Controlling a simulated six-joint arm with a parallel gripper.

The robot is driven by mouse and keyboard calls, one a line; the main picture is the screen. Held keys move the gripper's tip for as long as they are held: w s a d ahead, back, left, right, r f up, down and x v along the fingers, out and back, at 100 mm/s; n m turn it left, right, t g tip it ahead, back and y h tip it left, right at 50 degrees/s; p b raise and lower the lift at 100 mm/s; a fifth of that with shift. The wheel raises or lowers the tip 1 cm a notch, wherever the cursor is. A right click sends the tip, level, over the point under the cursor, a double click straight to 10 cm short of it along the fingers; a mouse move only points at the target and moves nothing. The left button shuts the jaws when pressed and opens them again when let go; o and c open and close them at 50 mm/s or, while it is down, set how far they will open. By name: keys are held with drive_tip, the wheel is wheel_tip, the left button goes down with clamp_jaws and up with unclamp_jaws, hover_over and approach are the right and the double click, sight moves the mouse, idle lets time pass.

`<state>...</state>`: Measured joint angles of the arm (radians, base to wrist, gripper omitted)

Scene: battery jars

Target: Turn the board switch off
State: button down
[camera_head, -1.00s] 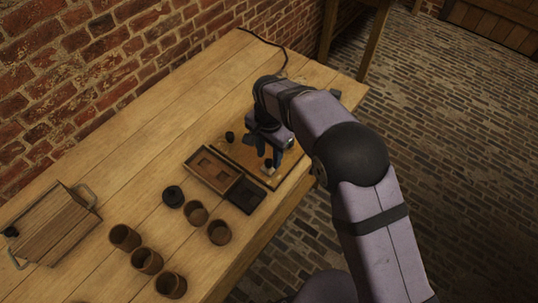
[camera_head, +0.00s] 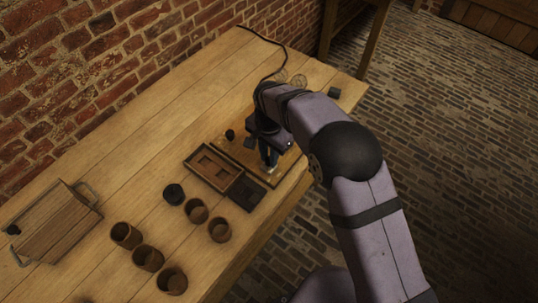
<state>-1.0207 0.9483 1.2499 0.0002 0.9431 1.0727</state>
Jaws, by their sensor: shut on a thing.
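The wooden board (camera_head: 230,149) lies on the table at the right of the middle, partly hidden by my gripper and arm. A small switch with a pale base (camera_head: 270,170) is on the board near its front edge. My gripper (camera_head: 267,163) points down at the switch, with its jaws shut on what looks like the switch's handle. The handle is mostly hidden by the fingers, so I cannot tell which way it is set. A black knob (camera_head: 230,134) stands at the board's back left.
Several brown jars (camera_head: 147,257), a black round piece (camera_head: 173,194) and a handled wooden box (camera_head: 58,230) stand to the left. A small dark block (camera_head: 334,92) is at the back right.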

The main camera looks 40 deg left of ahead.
drive_tip(key=shift+n, duration=0.3)
drive_tip(key=n+b, duration=0.1)
drive_tip(key=n, duration=0.4)
drive_tip(key=shift+n, duration=0.3)
drive_tip(key=n, duration=0.5)
drive_tip(key=shift+n, duration=0.3)
drive_tip(key=shift+a, duration=0.1)
drive_tip(key=c, duration=1.6)
unclamp_jaws()
drive_tip(key=shift+o, duration=0.2)
drive_tip(key=shift+r+b, duration=1.3)
drive_tip(key=shift+r, duration=2.45)
